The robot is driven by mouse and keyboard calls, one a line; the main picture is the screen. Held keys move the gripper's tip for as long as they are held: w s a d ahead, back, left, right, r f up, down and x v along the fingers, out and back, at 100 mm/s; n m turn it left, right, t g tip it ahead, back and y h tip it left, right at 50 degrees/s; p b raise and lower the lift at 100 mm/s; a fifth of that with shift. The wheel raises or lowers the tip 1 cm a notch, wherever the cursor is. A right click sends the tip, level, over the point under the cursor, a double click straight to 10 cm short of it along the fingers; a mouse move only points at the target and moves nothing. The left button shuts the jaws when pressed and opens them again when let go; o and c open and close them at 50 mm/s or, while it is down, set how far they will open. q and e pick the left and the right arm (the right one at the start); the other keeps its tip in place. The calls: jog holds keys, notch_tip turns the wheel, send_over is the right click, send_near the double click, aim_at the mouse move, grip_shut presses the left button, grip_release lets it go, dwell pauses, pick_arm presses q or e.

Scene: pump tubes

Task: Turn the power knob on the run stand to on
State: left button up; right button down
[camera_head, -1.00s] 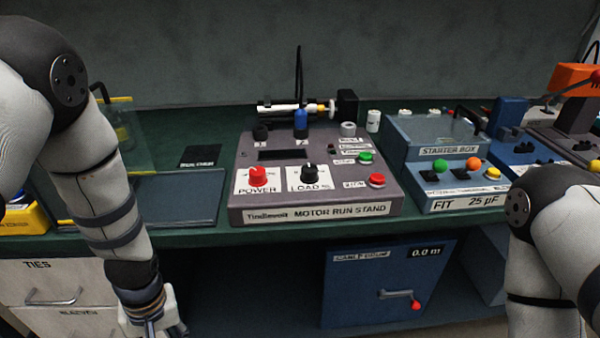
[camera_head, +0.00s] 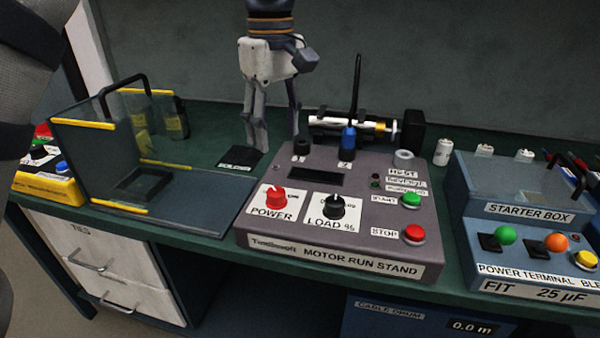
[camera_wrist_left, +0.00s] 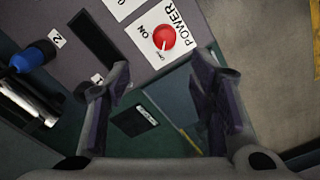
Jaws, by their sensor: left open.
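The motor run stand (camera_head: 330,255) is a grey box on the green bench. Its red power knob (camera_head: 274,198) sits on a white POWER label at the front left of its sloped top. In the left wrist view the power knob (camera_wrist_left: 164,38) shows a white pointer mark directed down in the picture; the small lettering beside it is hard to read. My left gripper (camera_head: 272,130) hangs fingers down behind and left of the stand's panel, open and empty, apart from the knob. Its two fingers (camera_wrist_left: 160,75) show spread in the left wrist view. My right gripper is not in view.
A black load knob (camera_head: 335,207) is close right of the power knob. Green start (camera_head: 411,200) and red stop (camera_head: 414,234) buttons sit farther right. A blue-capped post (camera_head: 348,140) with an upright black cable stands behind. A clear-walled guard (camera_head: 85,150) is left; the starter box (camera_head: 530,211) right.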

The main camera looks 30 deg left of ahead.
aim_at(276, 191)
pick_arm(q)
jog(key=f, duration=0.8)
jog(key=s+f, duration=0.1)
jog(key=f, duration=0.2)
jog(key=shift+f, duration=0.4)
jog(key=shift+w, duration=0.1)
jog(key=c, duration=1.2)
